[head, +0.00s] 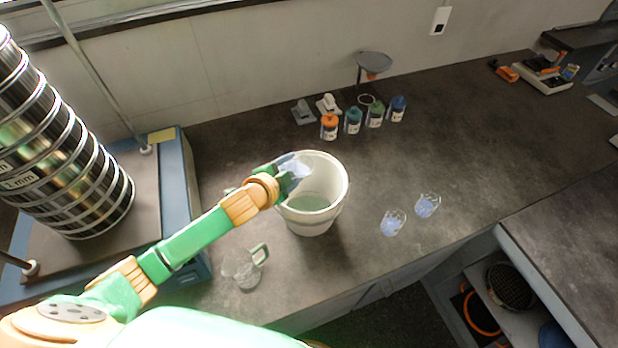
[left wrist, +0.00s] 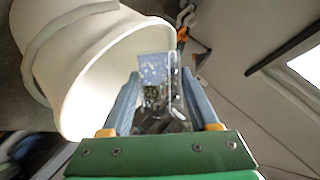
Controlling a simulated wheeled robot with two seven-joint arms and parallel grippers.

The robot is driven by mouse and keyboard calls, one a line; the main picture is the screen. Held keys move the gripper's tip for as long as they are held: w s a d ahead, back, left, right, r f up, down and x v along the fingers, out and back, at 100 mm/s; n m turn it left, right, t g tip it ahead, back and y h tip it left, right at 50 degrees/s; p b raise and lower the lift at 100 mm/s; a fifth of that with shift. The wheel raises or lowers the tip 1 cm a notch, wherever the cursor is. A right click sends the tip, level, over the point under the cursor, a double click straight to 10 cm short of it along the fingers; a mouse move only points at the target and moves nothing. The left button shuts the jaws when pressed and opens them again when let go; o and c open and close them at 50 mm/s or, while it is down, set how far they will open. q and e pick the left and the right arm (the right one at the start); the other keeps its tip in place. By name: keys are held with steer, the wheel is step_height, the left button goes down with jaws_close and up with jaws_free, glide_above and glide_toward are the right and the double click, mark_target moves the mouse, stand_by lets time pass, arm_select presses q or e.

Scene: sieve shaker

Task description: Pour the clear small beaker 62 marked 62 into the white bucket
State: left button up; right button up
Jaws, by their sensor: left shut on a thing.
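The white bucket (head: 312,218) stands on the dark bench in the middle of the head view, with pale greenish liquid showing inside. It also fills the upper left of the left wrist view (left wrist: 75,75). My left gripper (head: 289,170) is at the bucket's left rim, shut on a clear small beaker (head: 296,168). The beaker has bluish-white contents and appears tilted over the bucket's mouth. In the left wrist view the beaker (left wrist: 155,85) sits between the two grey-blue fingers. Its marking is not readable. My right gripper is not in view.
Two clear beakers with pale blue contents (head: 392,223) (head: 427,205) stand right of the bucket. A clear jug (head: 243,268) stands at its front left. Several small bottles (head: 353,121) stand behind. The sieve stack (head: 70,150) is at left.

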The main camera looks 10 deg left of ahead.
arm_select(q)
steer(key=shift+r+m+y, duration=0.25)
steer(key=shift+m+y, duration=0.05)
stand_by(0.4)
steer(key=shift+d+f+m+t+y, duration=0.15)
steer(key=shift+f+m+t+y, duration=0.25)
steer(key=shift+m+y, duration=0.1)
stand_by(1.0)
steer(key=shift+s+d+r+m+t+y, duration=0.15)
steer(key=shift+r+m+t+y, duration=0.55)
steer(key=shift+m+y, duration=0.4)
stand_by(4.7)
